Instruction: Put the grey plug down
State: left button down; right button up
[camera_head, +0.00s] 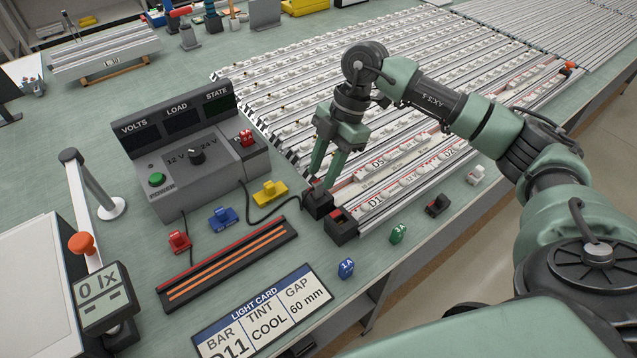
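The small dark grey plug (317,186) is at the fingertips of my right gripper (321,180), which comes down from above with its fingers on either side of it. The plug is just above, or touching, a black block (318,206) at the left end of the light bars; I cannot tell which. A black cable (277,218) runs from the power unit (190,150) towards the plug. The fingers partly hide the plug. My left gripper is not in view.
A second black block with a red top (341,228) stands close by. Red (179,241), blue (223,217) and yellow (269,193) plugs lie left of the gripper. A slotted black rail (228,268) and a light card (265,315) lie in front. Bare green table shows between them.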

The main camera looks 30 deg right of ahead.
jog(key=b+v, duration=0.1)
jog(key=v, duration=0.7)
jog(key=shift+r, duration=0.2)
